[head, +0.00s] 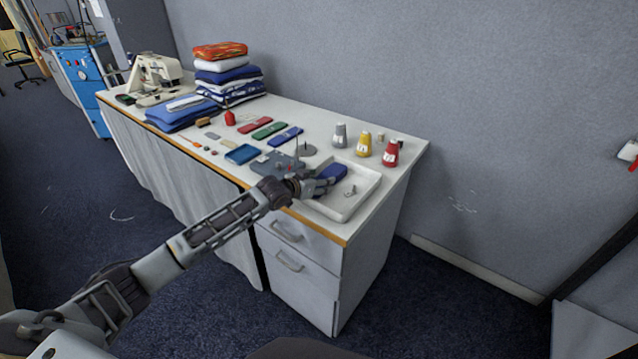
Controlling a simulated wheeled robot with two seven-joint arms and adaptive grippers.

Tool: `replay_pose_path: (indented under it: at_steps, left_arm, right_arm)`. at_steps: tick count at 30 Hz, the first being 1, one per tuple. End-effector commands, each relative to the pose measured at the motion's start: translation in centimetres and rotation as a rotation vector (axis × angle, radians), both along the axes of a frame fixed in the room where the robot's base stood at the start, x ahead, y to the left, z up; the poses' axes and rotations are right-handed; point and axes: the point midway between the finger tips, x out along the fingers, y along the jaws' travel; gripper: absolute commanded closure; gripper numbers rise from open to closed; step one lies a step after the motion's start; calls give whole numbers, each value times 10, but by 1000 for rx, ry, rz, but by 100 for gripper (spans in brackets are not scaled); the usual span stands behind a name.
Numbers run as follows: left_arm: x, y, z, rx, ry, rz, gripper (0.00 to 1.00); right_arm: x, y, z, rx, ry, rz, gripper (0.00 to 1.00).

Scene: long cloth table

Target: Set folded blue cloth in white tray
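The white tray (366,196) lies at the table's near right end, with a small grey object (349,191) in it. The folded blue cloth (332,172) is at the tray's left side, at or just above its floor; I cannot tell if it rests there. My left gripper (324,184) reaches over the tray's left rim, with its fingers right at the cloth's near edge. The fingers are small and dark, so their grip on the cloth is unclear. My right gripper is out of view.
Grey, yellow (363,145) and red (390,153) cone-shaped items stand behind the tray. Folded fabrics (228,75) and a sewing machine (155,72) stand at the far end.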

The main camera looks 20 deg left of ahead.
Motion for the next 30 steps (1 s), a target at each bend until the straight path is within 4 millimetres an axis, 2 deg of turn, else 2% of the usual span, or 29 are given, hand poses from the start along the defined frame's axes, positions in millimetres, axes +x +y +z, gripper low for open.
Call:
replay_pose_path:
  at_steps: [5, 14, 15, 17, 24, 30]
  left_arm:
    - [0, 0, -4, 0, -1, 0, 64]
    - [0, 0, -5, 0, 0, 0, 64]
    - [0, 0, -6, 0, 0, 0, 37]
    - [0, 0, -6, 0, 0, 0, 29]
    - [0, 0, -6, 0, 0, 0, 29]
    - [0, 0, -3, 1, -1, 0, 29]
  right_arm:
    - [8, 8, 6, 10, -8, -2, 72]
    - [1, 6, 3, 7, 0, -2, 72]
    - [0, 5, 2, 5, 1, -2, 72]
    - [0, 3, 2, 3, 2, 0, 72]
    - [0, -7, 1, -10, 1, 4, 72]
    - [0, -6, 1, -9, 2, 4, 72]
